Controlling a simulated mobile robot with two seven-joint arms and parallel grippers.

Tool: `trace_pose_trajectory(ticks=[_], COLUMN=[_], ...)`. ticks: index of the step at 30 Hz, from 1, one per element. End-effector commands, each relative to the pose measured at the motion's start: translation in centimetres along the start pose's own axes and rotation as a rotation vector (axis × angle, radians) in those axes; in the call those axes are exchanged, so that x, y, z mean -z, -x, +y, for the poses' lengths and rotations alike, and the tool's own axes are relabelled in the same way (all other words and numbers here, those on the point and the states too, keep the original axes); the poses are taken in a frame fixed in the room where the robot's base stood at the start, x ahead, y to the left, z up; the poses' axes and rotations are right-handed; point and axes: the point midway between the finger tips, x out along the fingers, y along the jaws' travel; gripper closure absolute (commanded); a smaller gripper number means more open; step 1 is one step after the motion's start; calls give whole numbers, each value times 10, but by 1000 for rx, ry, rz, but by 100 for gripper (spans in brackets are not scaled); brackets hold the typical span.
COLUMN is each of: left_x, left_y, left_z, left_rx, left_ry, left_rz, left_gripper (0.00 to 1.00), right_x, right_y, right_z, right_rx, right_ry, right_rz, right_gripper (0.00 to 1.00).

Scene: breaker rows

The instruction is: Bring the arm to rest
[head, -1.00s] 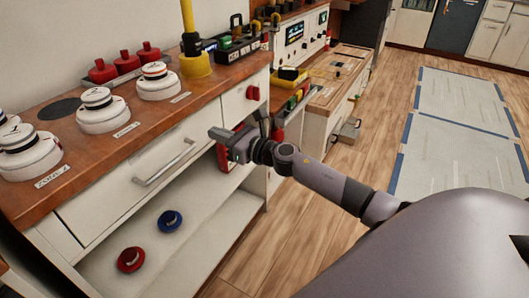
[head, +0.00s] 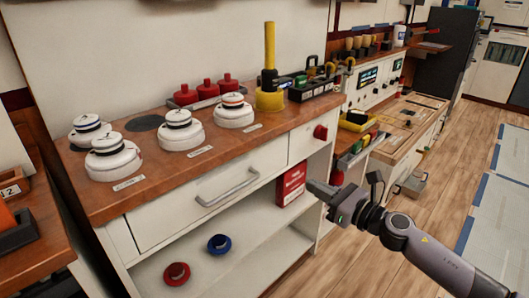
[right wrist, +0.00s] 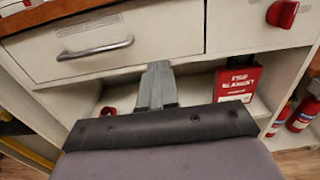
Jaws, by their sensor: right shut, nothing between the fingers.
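My right arm comes in from the lower right in the head view. My right gripper (head: 325,195) is shut and empty, held in the air in front of the counter's right end, near the red fire blanket box on the shelf. In the right wrist view the closed fingers (right wrist: 157,85) point toward the cabinet, just below the drawer front and to the left of the fire blanket box (right wrist: 236,84). I cannot tell the exact gap, but no contact shows. My left gripper does not show in any view.
The wooden counter (head: 95,200) carries white detectors (head: 114,158) and a yellow pole (head: 270,70). A drawer handle (head: 228,188) and a red knob (head: 320,132) stick out from its front. Red and blue round pieces (head: 177,273) lie on the lower shelf. Open floor (head: 470,170) lies to the right.

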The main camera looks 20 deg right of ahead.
Motion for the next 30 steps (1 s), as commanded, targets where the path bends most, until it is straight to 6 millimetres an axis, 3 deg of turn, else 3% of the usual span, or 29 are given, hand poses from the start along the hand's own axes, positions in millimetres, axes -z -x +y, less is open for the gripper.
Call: trace_pose_trajectory(ticks=[5,8,11,17,21,26,27,28,30], left_x=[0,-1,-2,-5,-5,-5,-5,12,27], left_y=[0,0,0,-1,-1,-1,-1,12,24], left_z=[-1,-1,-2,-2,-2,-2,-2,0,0], left_rx=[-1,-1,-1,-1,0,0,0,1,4], left_ry=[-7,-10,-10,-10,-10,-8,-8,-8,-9], left_rz=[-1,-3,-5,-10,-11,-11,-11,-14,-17], left_gripper=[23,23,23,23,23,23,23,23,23], right_x=[5,20,47,115,160,198,203,180,161], right_y=[1,7,19,59,95,140,151,148,148], right_z=[4,18,40,92,139,207,226,218,215], right_rx=[5,30,91,318,553,925,-938,-933,-939], right_ry=[-58,-276,-668,-1625,-2274,-2965,2820,2861,2885], right_rz=[-2,-7,-16,-42,-89,-212,235,238,240], right_gripper=[100,100,100,100,100,100,100,100,100])
